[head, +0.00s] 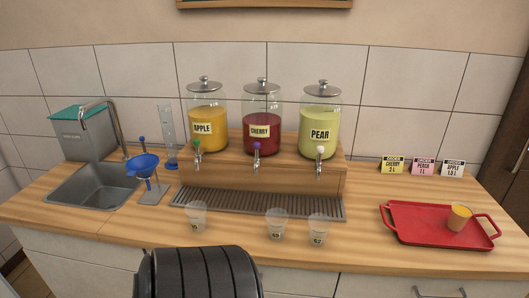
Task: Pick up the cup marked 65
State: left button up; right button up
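Three clear empty cups stand upright in a loose row on the wooden counter in front of the dispensers: a left cup (196,217), a middle cup (276,225) and a right cup (319,230). Each carries a small mark low on its side. The right one looks like 62; the other marks are too small to read surely, so I cannot tell which cup is 65. Another cup (459,218), with orange-yellow contents, stands on the red tray (410,232); no mark on it is readable. Neither of my grippers shows in the head view.
Apple (207,129), cherry (262,130) and pear (319,134) jars with taps stand on a wooden step behind a drip grate (259,204). A sink (94,187), blue funnel (143,165) and tall cylinder (166,135) are left. Order cards (422,167) stand behind the tray.

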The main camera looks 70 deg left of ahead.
aim_at(277, 218)
jog(key=u, duration=2.1)
jog(key=l, duration=0.9)
jog(key=i+l+u, duration=0.1)
jog(key=l, duration=0.8)
